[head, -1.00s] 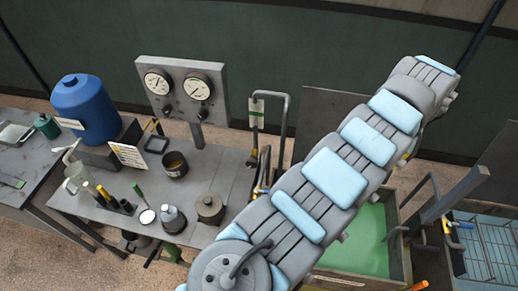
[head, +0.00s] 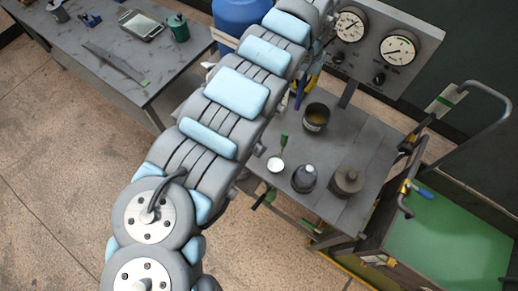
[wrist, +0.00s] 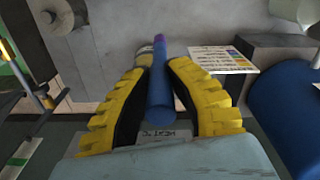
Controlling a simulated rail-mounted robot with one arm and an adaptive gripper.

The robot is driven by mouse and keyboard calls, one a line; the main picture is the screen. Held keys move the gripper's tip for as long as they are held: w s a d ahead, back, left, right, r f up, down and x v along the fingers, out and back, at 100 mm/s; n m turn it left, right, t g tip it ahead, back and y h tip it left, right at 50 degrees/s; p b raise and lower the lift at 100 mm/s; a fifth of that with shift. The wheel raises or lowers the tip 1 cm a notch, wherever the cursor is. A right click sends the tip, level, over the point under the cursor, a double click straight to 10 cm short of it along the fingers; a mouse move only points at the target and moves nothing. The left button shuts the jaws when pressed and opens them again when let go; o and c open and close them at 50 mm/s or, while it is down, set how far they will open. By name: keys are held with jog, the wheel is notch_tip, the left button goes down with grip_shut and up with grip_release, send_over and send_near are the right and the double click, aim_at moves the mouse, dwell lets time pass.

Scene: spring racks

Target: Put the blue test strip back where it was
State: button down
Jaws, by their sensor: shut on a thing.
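The blue test strip (wrist: 160,95) is a long blue stick with a purple end, pointing away from my wrist in the wrist view. My gripper (wrist: 158,72) has two yellow ridged fingers, shut on the strip from both sides. In the head view, the yellow of my gripper (head: 312,84) shows partly beside my arm, over the bench's left part, with a small blue-purple piece (head: 299,98) below it. A small pale vessel (wrist: 145,52) stands close behind the strip in the wrist view; I cannot tell whether they touch. My arm hides the left part of the bench.
A colour chart card (wrist: 218,62) and a blue barrel (wrist: 285,110) are close on the right in the wrist view. On the bench stand a dark pot (head: 316,118), a grey bottle (head: 304,178) and a lidded pot (head: 346,181). A gauge panel (head: 375,50) rises behind.

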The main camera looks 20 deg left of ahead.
jog(key=s+a+f+b, duration=0.2)
jog(key=s+a+f, duration=0.25)
jog(key=f, duration=0.35)
jog(key=s+a+f+b, duration=0.2)
jog(key=s+a+f, duration=0.1)
jog(key=a+f, duration=0.4)
notch_tip(320, 180, down, 11)
jog(key=shift+s+d+r, duration=0.15)
jog(key=shift+s, duration=0.05)
jog(key=c, duration=1.1)
grip_release()
notch_tip(320, 180, up, 12)
jog(key=shift+p, duration=0.4)
jog(key=shift+d, duration=0.1)
